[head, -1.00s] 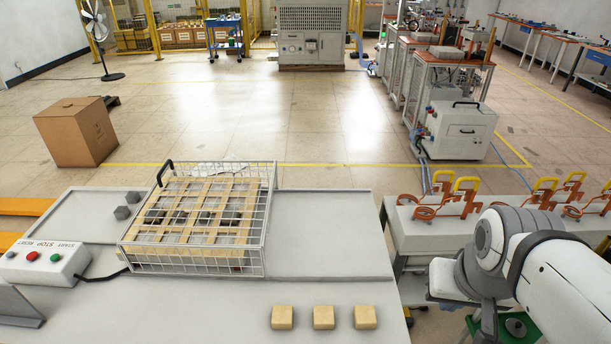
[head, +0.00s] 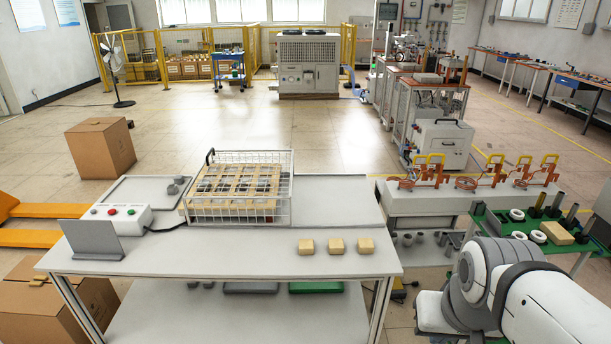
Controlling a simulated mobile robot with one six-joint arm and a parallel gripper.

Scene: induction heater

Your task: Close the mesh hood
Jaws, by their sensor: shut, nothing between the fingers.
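The mesh hood (head: 284,187) is a white wire cage on the grey table, left of its middle. It surrounds a pale wooden grid (head: 235,182) with dark pieces in its openings. A black handle (head: 210,156) stands up at its back left corner. I cannot tell from here whether the hood sits fully down. My arm shows at the lower right, well to the right of the hood. My gripper is out of view.
A control box (head: 116,217) with coloured buttons and an upright grey plate (head: 92,240) stand left of the hood. Several tan blocks (head: 336,246) lie at the table's front right. A bench with orange clamps (head: 425,172) and a green table (head: 520,228) stand to the right.

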